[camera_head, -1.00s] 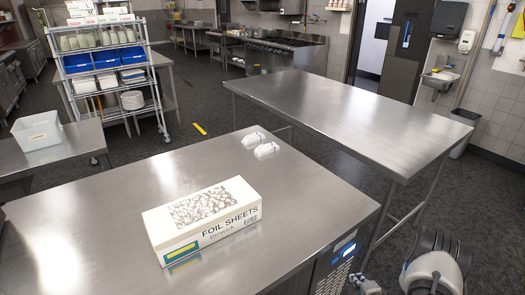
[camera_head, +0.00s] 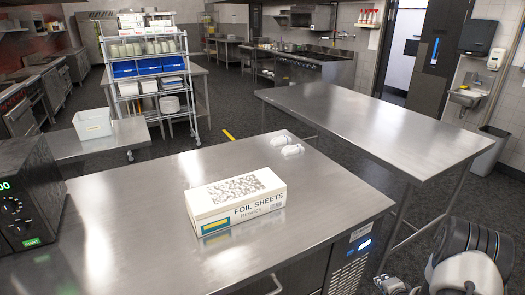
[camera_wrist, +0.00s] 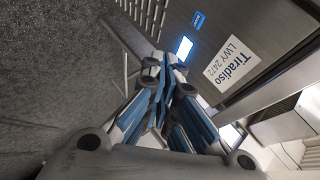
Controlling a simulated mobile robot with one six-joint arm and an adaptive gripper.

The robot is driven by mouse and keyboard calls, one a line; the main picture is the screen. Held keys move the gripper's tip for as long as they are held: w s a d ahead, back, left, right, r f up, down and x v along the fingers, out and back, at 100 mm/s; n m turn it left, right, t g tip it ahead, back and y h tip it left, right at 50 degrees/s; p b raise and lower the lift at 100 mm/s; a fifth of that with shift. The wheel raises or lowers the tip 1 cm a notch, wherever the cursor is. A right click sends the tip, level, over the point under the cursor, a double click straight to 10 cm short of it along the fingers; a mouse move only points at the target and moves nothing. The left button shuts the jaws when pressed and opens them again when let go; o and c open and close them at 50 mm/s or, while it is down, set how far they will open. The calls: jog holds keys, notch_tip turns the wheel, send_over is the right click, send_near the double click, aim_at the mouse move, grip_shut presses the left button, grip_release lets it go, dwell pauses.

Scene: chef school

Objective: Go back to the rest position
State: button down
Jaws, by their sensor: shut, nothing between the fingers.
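My gripper (camera_wrist: 162,88) shows in the wrist view, with its blue-padded fingers closed together and nothing between them. It is near the front of a steel counter unit with a lit blue display (camera_wrist: 184,47) and a white label reading "Tiradiso" (camera_wrist: 235,62). In the head view, part of my arm (camera_head: 465,265) shows at the lower right, beside the counter's right end. The gripper's fingers are not clearly visible there. A box of foil sheets (camera_head: 235,203) lies on the steel counter (camera_head: 130,210), apart from my arm.
Two small white items (camera_head: 287,145) lie at the counter's back edge. A black appliance (camera_head: 30,195) stands at the left. A second steel table (camera_head: 370,125) is behind, right. A white bin (camera_head: 93,123) and a shelf rack (camera_head: 150,75) are back left. Dark floor lies between.

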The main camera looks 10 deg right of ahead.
jog(key=w+a+r+n+g, duration=0.1)
jog(key=w+a+r+n, duration=0.1)
jog(key=r, duration=0.6)
jog(key=w+a+r+n, duration=0.1)
jog(key=a+r+n, duration=0.15)
jog(key=r, duration=0.55)
jog(key=s+a+r+n+g, duration=0.1)
jog(key=s+a+r+n, duration=0.15)
jog(key=a+r, duration=0.35)
jog(key=s+a+r+n+g, duration=0.1)
jog(key=s+a+r, duration=0.25)
jog(key=r, duration=0.45)
jog(key=s+a+r+n+g+y, duration=0.1)
jog(key=s+a+r+n, duration=0.3)
jog(key=s+a, duration=0.6)
jog(key=s+a+r+n+g+y, duration=0.1)
jog(key=s+a+r+n, duration=0.3)
jog(key=s+a, duration=0.5)
jog(key=s, duration=0.6)
jog(key=shift+s+a+r+y, duration=0.3)
jog(key=shift+s+a, duration=0.05)
jog(key=shift+s, duration=0.05)
